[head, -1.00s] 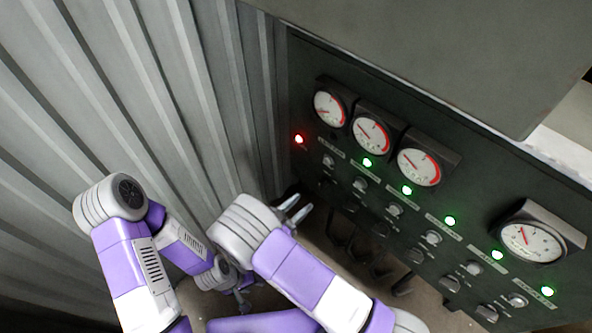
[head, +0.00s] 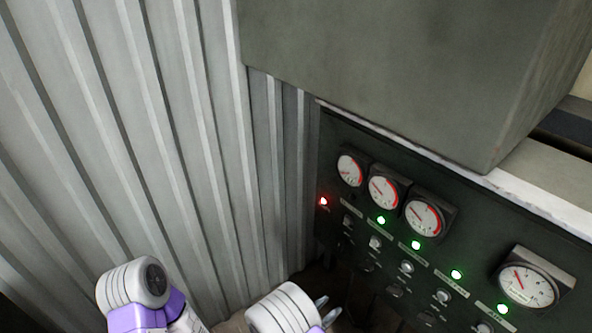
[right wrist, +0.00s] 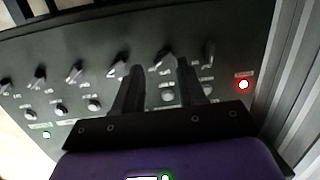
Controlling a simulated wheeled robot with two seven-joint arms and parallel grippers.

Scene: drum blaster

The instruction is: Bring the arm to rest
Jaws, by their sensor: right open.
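My right gripper (head: 325,308) shows at the bottom of the head view, in front of the lower left part of the dark control panel (head: 385,152). Whether the tips touch the panel cannot be told. My left arm (head: 135,290) shows only a white and purple link at the bottom left; its gripper is out of view.
The panel bears several round gauges (head: 424,217), green lamps (head: 456,274) and a red lamp (head: 323,201). A large grey box (head: 390,75) juts out above it. A corrugated metal wall (head: 150,130) fills the left side.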

